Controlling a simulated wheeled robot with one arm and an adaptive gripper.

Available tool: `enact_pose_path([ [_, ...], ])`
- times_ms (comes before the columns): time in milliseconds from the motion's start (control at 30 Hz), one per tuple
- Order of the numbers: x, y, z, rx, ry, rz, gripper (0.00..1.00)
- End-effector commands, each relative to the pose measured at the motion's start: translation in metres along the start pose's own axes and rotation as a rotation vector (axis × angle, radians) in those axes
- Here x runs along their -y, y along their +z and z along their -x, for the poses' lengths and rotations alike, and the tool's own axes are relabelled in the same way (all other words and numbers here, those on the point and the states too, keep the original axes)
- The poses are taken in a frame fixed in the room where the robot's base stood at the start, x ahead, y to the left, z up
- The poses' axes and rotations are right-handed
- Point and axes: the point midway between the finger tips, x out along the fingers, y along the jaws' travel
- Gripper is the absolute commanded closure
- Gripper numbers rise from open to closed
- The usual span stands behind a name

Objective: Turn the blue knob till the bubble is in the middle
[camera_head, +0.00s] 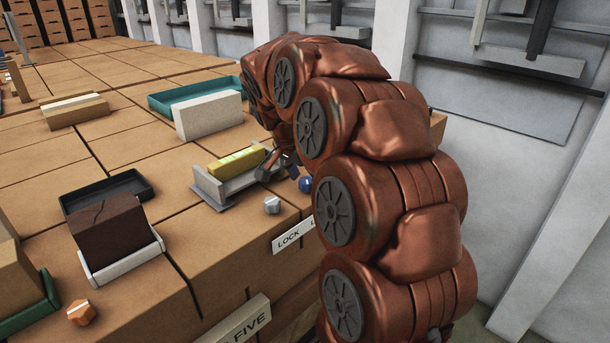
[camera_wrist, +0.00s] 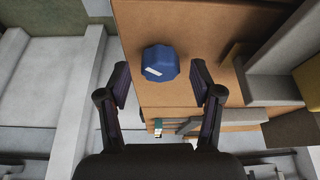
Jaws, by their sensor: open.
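The blue knob (camera_wrist: 160,63) is faceted, with a white mark on its face. In the wrist view it sits between and just beyond the fingertips of my gripper (camera_wrist: 160,80), which is open with a gap on both sides of the knob. In the head view the blue knob (camera_head: 305,184) shows beside my arm, at the right end of the level. The level has a yellow-green vial (camera_head: 236,163) in a grey holder (camera_head: 210,190). The vial is too small to tell where the bubble lies. My gripper (camera_head: 283,170) is partly hidden by my arm there.
A white-grey knob (camera_head: 272,205) is left of the blue one, above a "LOCK" label (camera_head: 289,240). A pale block (camera_head: 208,115) and a teal tray (camera_head: 165,101) stand behind the level. A dark brown block (camera_head: 108,230) and an orange knob (camera_head: 81,313) are at the left front.

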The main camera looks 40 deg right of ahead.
Motion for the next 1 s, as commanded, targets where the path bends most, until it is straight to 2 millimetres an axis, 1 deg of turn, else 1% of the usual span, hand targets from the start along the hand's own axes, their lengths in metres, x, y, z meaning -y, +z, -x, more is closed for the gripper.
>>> enact_pose_path([
  [300, 0.0004, -0.0001, -0.0016, 0.0, -0.002, 0.0, 0.36],
  [867, 0.0003, 0.0, -0.0015, 0.0, -0.002, 0.0, 0.94],
  [1000, 0.0003, 0.0, -0.0016, 0.0, -0.004, 0.003, 0.95],
])
